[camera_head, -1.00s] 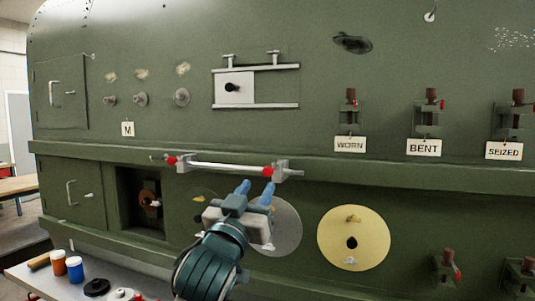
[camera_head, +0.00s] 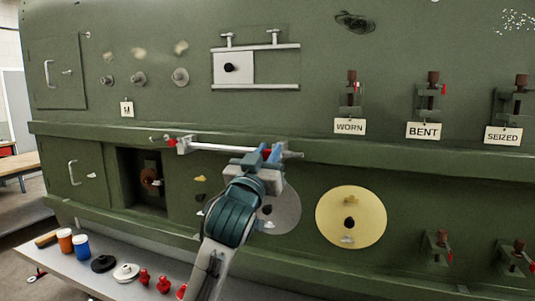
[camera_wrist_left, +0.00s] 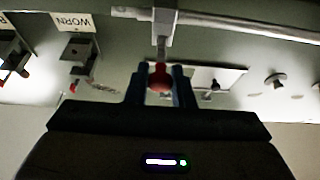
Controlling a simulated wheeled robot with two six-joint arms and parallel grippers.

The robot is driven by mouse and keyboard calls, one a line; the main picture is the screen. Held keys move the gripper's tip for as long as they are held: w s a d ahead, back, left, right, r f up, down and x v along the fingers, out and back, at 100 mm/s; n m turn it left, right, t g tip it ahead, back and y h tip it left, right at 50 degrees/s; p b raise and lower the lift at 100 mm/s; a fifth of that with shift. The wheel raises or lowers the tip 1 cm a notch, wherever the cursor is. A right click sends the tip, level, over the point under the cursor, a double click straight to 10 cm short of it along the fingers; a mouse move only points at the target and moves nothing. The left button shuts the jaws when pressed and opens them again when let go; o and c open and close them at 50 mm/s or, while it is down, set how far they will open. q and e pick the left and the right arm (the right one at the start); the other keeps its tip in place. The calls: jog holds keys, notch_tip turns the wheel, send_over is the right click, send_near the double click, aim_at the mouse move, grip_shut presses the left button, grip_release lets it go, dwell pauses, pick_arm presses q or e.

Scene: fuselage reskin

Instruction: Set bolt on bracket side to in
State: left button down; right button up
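A white bar (camera_head: 222,148) runs along the green ledge between two end brackets. Its left end has a red-knobbed bolt (camera_head: 172,143). My left gripper (camera_head: 270,153) is at the bracket (camera_head: 292,154) on the bar's right end. How far in the bolt sits is hidden behind the gripper. My right gripper is not in view.
Latches tagged WORN (camera_head: 350,126), BENT (camera_head: 423,131) and SEIZED (camera_head: 503,135) hang to the right. A yellow disc (camera_head: 351,217) is below the ledge. A bench (camera_head: 75,270) with bottles, caps and red pieces stands at the lower left.

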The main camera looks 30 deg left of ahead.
pick_arm(q)
jog(key=shift+w+a, duration=0.2)
jog(key=shift+w, duration=0.5)
jog(key=shift+w+a, duration=0.15)
jog(key=shift+w, duration=0.5)
jog(key=shift+s+r, duration=0.15)
jog(key=c, duration=1.7)
grip_release()
jog(key=o, duration=0.3)
jog(key=shift+w, duration=0.25)
jog(key=b+v, duration=0.4)
jog(key=v, duration=0.7)
jog(key=shift+b, duration=0.3)
